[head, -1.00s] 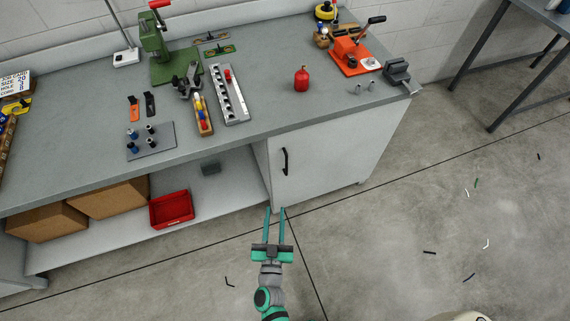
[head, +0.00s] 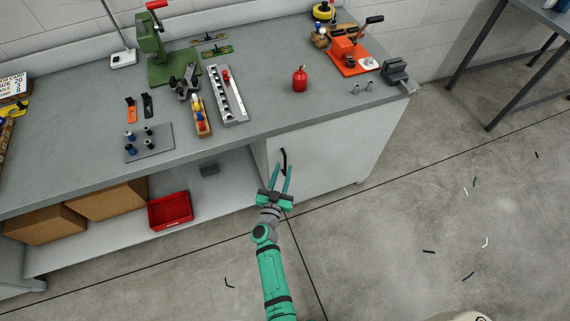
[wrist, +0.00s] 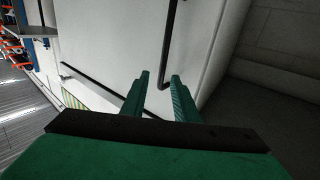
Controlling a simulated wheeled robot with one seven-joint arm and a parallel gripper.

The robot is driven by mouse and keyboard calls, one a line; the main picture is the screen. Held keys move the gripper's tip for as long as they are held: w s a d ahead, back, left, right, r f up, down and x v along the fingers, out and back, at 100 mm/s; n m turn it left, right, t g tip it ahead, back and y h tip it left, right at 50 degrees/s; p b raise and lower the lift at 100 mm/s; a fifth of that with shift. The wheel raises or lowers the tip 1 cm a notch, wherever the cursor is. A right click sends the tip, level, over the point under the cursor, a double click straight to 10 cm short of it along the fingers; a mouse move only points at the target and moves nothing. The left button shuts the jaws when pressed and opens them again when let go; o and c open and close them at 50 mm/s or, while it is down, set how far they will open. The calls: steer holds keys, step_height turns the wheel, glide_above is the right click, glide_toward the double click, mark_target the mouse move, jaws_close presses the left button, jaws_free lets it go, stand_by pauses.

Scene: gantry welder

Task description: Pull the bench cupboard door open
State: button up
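The bench cupboard door (head: 335,148) is a light grey panel under the right part of the bench, and it looks closed. Its black upright bar handle (head: 284,158) is near the door's left edge. My gripper (head: 283,167) is in front of the handle's lower part, with its two green fingers apart. In the wrist view the door (wrist: 110,35) fills the upper middle. The handle (wrist: 168,45) comes down to end between the open fingertips (wrist: 159,76), closer to the right finger. I cannot tell whether the fingers touch it.
Left of the cupboard is an open shelf with a red bin (head: 170,210) and cardboard boxes (head: 110,198). The bench top (head: 90,110) holds tools and a red bottle (head: 300,79). The floor (head: 400,220) right of my arm is mostly clear, with small scraps.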

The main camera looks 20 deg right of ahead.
mark_target(285, 161)
steer(key=shift+x, duration=1.7)
steer(key=shift+w+a, duration=0.1)
steer(key=shift+a, duration=0.1)
steer(key=shift+c, duration=0.6)
steer(key=shift+d, duration=0.1)
jaws_close()
